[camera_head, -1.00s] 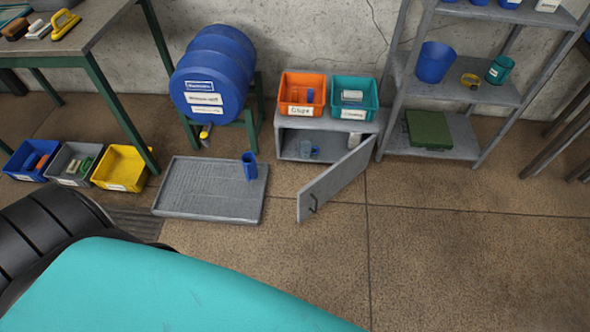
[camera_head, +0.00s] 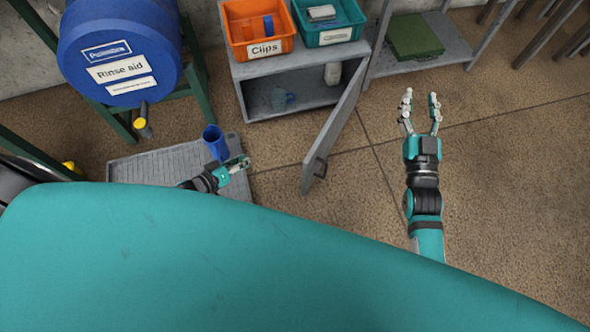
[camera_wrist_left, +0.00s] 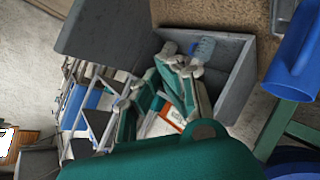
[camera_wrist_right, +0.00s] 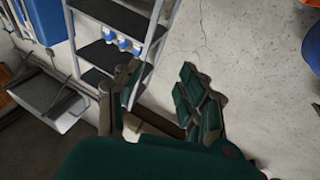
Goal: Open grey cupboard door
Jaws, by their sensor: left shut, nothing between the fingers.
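The grey cupboard (camera_head: 300,66) stands against the wall in the head view. Its door (camera_head: 336,128) is swung wide out to the front, hinged on the right, and its dark handle (camera_head: 320,168) is near the free edge. The left wrist view shows the door (camera_wrist_left: 105,32) and open interior sideways. My left gripper (camera_head: 240,163) is shut and empty, left of the door and apart from it. My right gripper (camera_head: 421,98) is open and empty, right of the door.
An orange bin (camera_head: 262,45) and a teal bin (camera_head: 328,30) sit on the cupboard. A blue cup (camera_head: 215,143) stands on a grey floor tray (camera_head: 150,165) near my left gripper. A blue barrel (camera_head: 120,50) is at left. Floor right of the door is clear.

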